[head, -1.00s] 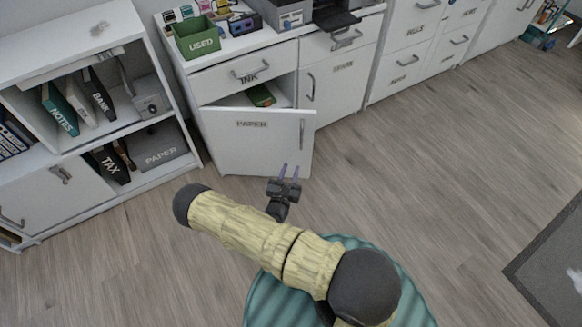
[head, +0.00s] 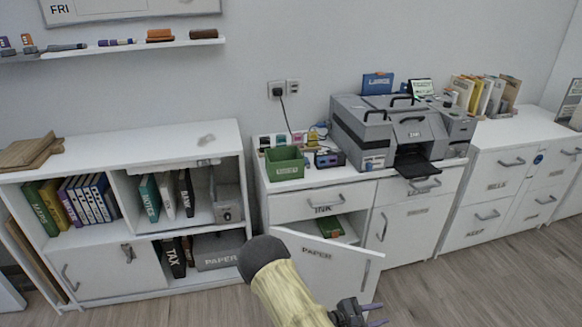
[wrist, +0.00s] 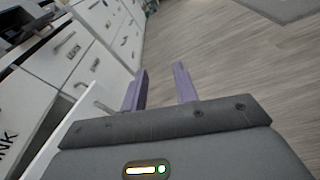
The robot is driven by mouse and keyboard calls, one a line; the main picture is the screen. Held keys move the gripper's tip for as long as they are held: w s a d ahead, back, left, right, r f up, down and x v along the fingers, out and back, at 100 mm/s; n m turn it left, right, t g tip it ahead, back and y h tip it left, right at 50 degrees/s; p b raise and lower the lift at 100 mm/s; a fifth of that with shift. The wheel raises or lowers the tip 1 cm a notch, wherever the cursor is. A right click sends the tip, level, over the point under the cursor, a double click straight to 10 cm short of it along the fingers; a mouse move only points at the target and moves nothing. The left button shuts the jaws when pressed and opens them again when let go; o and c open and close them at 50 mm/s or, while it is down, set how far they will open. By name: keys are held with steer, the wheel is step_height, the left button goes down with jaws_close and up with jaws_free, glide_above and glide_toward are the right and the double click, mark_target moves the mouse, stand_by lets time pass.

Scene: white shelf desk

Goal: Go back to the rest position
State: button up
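My gripper (head: 372,313) is at the lower middle of the head view, in front of the open PAPER cabinet door (head: 303,262). In the wrist view its two purple fingers (wrist: 160,88) are apart with nothing between them, only floor behind. The arm is bent, and its yellowish link runs up in front of the cabinet. The PAPER door stands ajar, and a green item (head: 330,227) shows inside the cabinet.
A white shelf unit (head: 190,142) with binders stands at the left. A green USED bin (head: 284,172) and a grey printer (head: 385,130) stand on the cabinet top. White drawer units (head: 500,160) run to the right. The floor (head: 470,275) at the right is clear.

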steer(key=s+a+r+m+g+y, duration=0.3)
steer(key=s+r+m+y, duration=0.3)
steer(key=r+m, duration=0.1)
steer(key=s+a+r+m+g+y, duration=0.3)
steer(key=s+r+m+y, duration=0.2)
steer(key=r+m+y, duration=0.15)
step_height(320, 180, up, 38)
steer(key=s+a+m+t+y+p, duration=0.1)
steer(key=a+m+t+y+p, duration=0.2)
steer(key=p, duration=2.6)
steer(key=shift+r+m+t+p, duration=0.2)
steer(key=shift+m+t+p, duration=0.15)
steer(key=shift+m+t, duration=0.35)
steer(key=shift+f, duration=0.1)
